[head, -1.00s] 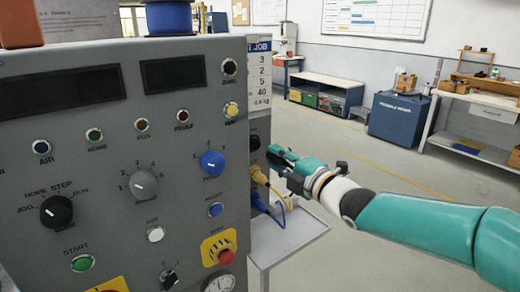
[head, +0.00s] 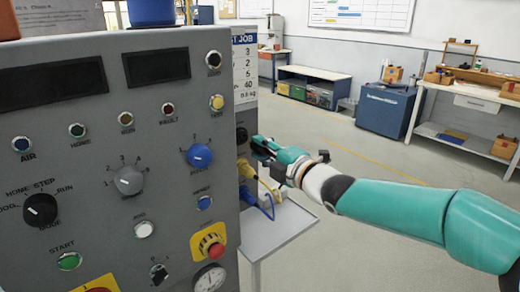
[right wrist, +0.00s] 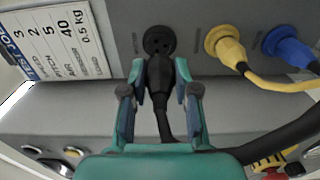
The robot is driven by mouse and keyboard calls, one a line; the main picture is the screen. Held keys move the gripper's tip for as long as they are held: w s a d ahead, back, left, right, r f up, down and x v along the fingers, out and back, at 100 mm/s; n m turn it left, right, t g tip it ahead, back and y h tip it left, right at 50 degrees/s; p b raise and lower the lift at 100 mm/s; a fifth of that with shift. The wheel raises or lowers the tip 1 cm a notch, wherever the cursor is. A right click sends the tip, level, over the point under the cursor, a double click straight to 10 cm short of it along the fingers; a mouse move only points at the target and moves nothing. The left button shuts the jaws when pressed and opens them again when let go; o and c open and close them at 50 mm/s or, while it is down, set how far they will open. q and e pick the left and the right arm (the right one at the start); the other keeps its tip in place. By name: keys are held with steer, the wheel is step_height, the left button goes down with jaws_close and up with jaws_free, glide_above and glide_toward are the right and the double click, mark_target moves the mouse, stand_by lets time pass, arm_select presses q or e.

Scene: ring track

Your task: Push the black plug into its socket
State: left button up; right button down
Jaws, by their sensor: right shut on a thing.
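The black plug (right wrist: 159,74) is held between the fingers of my right gripper (right wrist: 161,72) in the right wrist view, its cable trailing back toward the palm. The round black socket (right wrist: 158,41) is directly beyond it on the grey panel side. The plug's front overlaps the socket's lower edge in the picture; I cannot tell whether they touch. Its holes still show. In the head view the right gripper (head: 259,145) is close beside the socket (head: 241,134), and the plug is mostly hidden by the fingers. My left gripper is not in view.
A yellow plug (right wrist: 226,46) and a blue plug (right wrist: 286,48) sit in the same panel side, to the right in the wrist view. A grey shelf (head: 280,228) juts out below. The control cabinet (head: 110,150) fills the left; open floor lies right.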

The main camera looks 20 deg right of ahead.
mark_target(267, 153)
steer(key=shift+x, duration=1.7)
steer(key=shift+b, duration=0.6)
stand_by(0.9)
steer(key=shift+w+a, duration=0.25)
steer(key=shift+w, duration=0.35)
stand_by(0.4)
steer(key=c, duration=0.8)
jaws_free()
steer(key=shift+s, duration=0.1)
steer(key=v, duration=1.2)
